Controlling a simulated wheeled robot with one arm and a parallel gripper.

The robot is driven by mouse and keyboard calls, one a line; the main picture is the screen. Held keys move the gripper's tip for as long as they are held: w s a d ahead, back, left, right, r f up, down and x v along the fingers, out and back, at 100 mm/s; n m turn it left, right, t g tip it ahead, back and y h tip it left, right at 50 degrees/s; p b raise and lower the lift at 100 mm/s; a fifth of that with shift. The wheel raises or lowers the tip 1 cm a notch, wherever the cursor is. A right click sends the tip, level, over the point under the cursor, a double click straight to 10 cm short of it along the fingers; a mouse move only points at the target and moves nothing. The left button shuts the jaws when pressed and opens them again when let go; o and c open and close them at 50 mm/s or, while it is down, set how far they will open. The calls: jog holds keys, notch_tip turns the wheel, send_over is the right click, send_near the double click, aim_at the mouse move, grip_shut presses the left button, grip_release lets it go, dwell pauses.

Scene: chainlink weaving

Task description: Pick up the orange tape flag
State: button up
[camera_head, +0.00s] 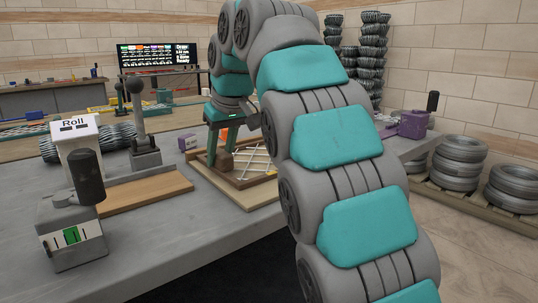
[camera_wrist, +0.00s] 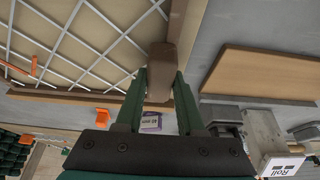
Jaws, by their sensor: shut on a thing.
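My gripper (camera_head: 218,152) is over the left side of a wooden frame (camera_head: 248,203) strung with pale crossing wires. In the wrist view my gripper (camera_wrist: 160,92) has its green fingers on both sides of a brown block (camera_wrist: 160,70) and is shut on it. The block (camera_head: 222,162) also shows between the fingers in the head view. A small orange flag-like piece (camera_wrist: 33,65) is on the wires at the far left of the wrist view, apart from my gripper. Another orange piece (camera_wrist: 102,115) is beside the frame; which is the tape flag I cannot tell.
A wooden board (camera_head: 145,193), a lever device (camera_head: 145,158) and a white Roll box (camera_head: 80,150) stand left of the frame. A black-knobbed device (camera_head: 72,232) is at the front left. A purple box (camera_head: 187,142) is behind the frame. Bare grey table lies in front.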

grip_shut()
jog(key=shift+r, duration=0.15)
dwell(0.4)
